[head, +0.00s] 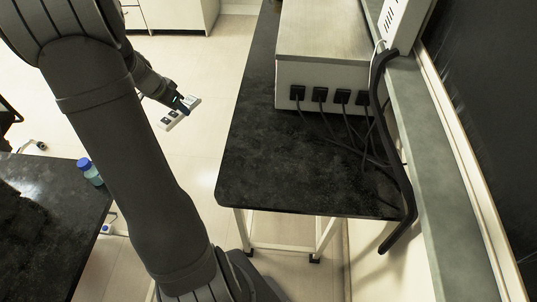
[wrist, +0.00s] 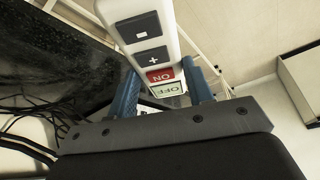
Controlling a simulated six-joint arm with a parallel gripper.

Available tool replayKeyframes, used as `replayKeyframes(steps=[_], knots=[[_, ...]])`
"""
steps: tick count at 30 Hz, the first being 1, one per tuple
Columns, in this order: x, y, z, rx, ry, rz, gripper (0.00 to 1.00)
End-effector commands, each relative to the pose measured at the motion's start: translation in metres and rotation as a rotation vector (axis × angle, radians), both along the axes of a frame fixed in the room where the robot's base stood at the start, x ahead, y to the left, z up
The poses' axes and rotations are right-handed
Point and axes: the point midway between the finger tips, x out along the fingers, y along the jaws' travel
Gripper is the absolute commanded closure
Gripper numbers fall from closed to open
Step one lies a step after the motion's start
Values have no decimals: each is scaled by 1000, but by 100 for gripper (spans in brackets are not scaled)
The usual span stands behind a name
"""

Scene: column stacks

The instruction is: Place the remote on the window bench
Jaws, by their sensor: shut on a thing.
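The remote (head: 168,122) is white with dark buttons; in the wrist view (wrist: 147,32) it shows minus and plus keys, a red ON key and a pale OFF key. My gripper (head: 181,106) is shut on it, with blue fingers (wrist: 160,90) on both sides of its OFF end. The remote is held in the air over the pale floor, left of the black-topped bench (head: 265,165) that runs along the right wall ledge and looks like the window bench. That bench also shows at the left of the wrist view (wrist: 50,62).
A metal-topped box (head: 325,40) with several plugs and cables stands on the bench's back part; a thick black hose (head: 398,150) hangs along its right edge. The bench's front left top is clear. A second dark table (head: 45,220) at left holds a blue-capped bottle (head: 89,172).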

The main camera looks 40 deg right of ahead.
Motion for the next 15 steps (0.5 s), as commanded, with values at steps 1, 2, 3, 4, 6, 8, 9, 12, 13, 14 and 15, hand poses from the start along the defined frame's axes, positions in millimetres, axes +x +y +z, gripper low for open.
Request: replayKeyframes(steps=[1, 2, 3, 4, 6, 8, 9, 12, 13, 14, 15], knots=[[-16, -22, 2, -1, 0, -70, 79], [-26, -32, 2, -1, 1, -110, 79], [-39, -46, 3, -2, 1, -164, 79], [-49, -57, 3, -1, 1, -206, 79], [-72, -79, 4, -1, 0, -299, 79], [-94, -96, 5, 0, 2, -380, 79], [-108, -106, 5, 0, 1, -433, 79], [-145, -131, 7, 0, 1, -563, 79], [-156, -137, 7, 0, 1, -602, 79], [-167, -143, 8, 0, 1, -641, 79], [-183, -151, 8, 0, 1, -693, 79]])
